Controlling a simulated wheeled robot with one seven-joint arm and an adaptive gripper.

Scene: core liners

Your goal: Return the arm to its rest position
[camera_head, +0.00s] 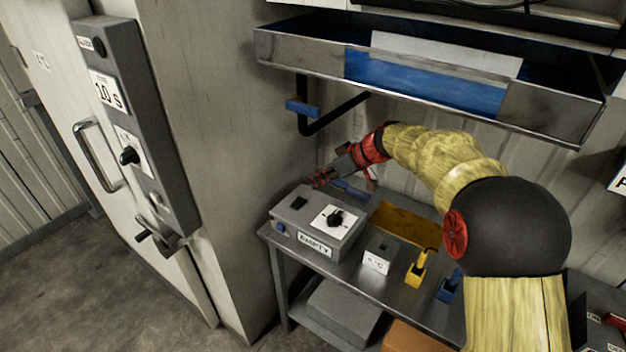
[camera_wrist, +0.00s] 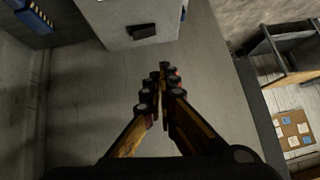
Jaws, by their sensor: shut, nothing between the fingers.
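My arm, in a yellowish cover with a black joint, reaches from the lower right toward the left in the head view. My gripper (camera_head: 322,179) is at its end, above the back left part of the metal bench (camera_head: 385,291), just behind the grey box labelled "EMPTY" (camera_head: 318,225). In the wrist view my gripper (camera_wrist: 162,78) has its fingers together, with nothing between them. A grey box with a black slot (camera_wrist: 142,30) shows beyond the fingertips. Whether the gripper touches anything behind the box cannot be told.
A metal trough with a blue inside (camera_head: 430,82) hangs above the arm. A blue-tipped black bracket (camera_head: 303,107) juts near the gripper. A tall cabinet (camera_head: 205,130) stands left. A small box (camera_head: 378,258), a yellow tool (camera_head: 416,270) and a blue one (camera_head: 449,289) are on the bench.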

